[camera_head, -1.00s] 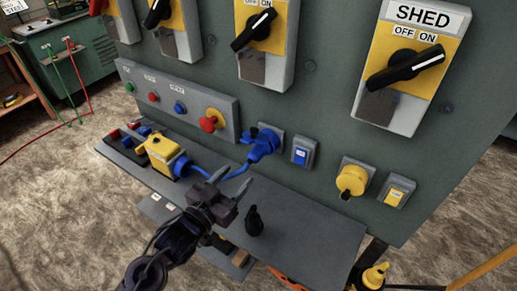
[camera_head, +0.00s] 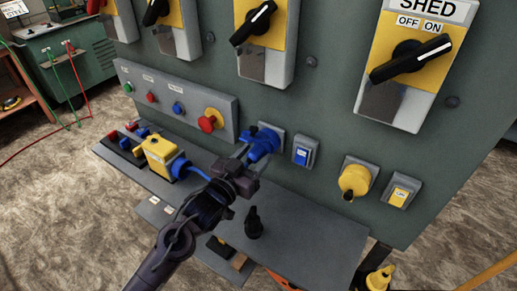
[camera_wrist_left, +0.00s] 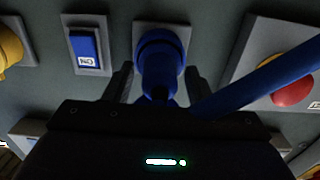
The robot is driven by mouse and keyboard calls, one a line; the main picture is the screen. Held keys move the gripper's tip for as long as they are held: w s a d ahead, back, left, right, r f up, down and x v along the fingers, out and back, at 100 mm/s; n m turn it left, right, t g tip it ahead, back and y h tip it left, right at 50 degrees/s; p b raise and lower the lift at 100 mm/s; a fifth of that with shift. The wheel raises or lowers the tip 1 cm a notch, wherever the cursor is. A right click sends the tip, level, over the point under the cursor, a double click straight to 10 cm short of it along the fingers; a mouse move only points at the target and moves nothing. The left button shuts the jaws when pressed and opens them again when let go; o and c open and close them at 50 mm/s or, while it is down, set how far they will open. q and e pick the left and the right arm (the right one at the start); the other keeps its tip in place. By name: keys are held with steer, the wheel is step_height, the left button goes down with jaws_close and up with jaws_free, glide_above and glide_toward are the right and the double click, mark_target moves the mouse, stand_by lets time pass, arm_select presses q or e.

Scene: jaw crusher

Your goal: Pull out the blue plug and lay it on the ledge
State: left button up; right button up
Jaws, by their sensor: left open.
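The blue plug (camera_head: 262,146) sits in its socket on the green panel, above the grey ledge (camera_head: 310,232). Its blue cable runs down left to a yellow box (camera_head: 160,153) on the ledge. My left gripper (camera_head: 244,160) is open just in front of the plug. In the left wrist view the plug (camera_wrist_left: 160,70) lies between the two fingers (camera_wrist_left: 157,88), with no clear contact visible. The cable (camera_wrist_left: 255,82) passes to the right there. My right gripper is not in view.
A black upright object (camera_head: 254,222) stands on the ledge right of my left arm. A yellow plug (camera_head: 354,180) and a blue switch (camera_head: 302,150) are right of the blue plug. A red knob (camera_head: 209,121) is on its left. The ledge's right part is clear.

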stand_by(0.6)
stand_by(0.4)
arm_select(q)
steer(key=shift+p, duration=0.5)
steer(key=c, duration=0.8)
steer(key=shift+c, duration=0.2)
stand_by(0.4)
